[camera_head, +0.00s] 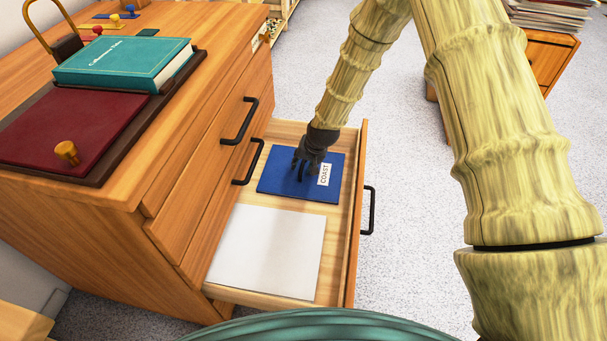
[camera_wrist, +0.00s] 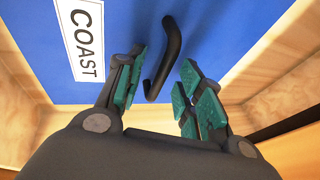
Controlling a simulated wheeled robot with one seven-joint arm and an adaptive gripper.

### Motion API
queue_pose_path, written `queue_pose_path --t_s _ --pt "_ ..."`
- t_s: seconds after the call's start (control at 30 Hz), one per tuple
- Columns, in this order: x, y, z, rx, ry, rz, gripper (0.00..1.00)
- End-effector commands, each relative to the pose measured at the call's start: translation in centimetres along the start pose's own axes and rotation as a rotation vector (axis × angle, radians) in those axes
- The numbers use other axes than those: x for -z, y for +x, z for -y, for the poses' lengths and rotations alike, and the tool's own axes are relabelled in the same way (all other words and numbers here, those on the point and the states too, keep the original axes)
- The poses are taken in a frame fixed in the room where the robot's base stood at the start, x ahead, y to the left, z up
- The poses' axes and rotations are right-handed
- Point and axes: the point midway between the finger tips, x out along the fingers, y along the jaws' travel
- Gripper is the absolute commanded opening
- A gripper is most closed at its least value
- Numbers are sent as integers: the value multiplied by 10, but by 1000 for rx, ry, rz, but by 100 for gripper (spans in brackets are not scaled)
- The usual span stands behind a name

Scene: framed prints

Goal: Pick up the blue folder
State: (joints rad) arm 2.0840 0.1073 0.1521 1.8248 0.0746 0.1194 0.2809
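The blue folder (camera_head: 331,187) lies flat in the open drawer, with a white label reading COAST. It fills much of the wrist view (camera_wrist: 215,45), its label at the upper left. A black curved handle (camera_wrist: 169,50) stands on the folder. My gripper (camera_head: 307,168) is over the folder, pointing down. In the wrist view its two teal-padded fingers (camera_wrist: 162,92) are spread apart, and the handle's near end shows between them. I see no finger closed on it. The gripper hides part of the folder in the head view.
A white folder or sheet (camera_head: 266,250) lies in the front of the drawer (camera_head: 356,215), whose low walls surround both. The wooden cabinet top (camera_head: 108,184) holds a teal book (camera_head: 122,62) and a dark red board with a knob (camera_head: 70,125). Carpet lies right of the drawer.

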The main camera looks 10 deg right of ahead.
Motion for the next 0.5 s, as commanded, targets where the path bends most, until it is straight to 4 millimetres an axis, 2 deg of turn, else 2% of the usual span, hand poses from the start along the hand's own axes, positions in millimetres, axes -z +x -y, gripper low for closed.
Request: queue_pose_path --t_s 0.07,0.1,0.3,0.5 --pt "0 -1 0 0 0 0 37" --pt "0 -1 0 0 0 0 33" --pt "0 -1 0 0 0 0 0" --pt "0 -1 0 0 0 0 0"
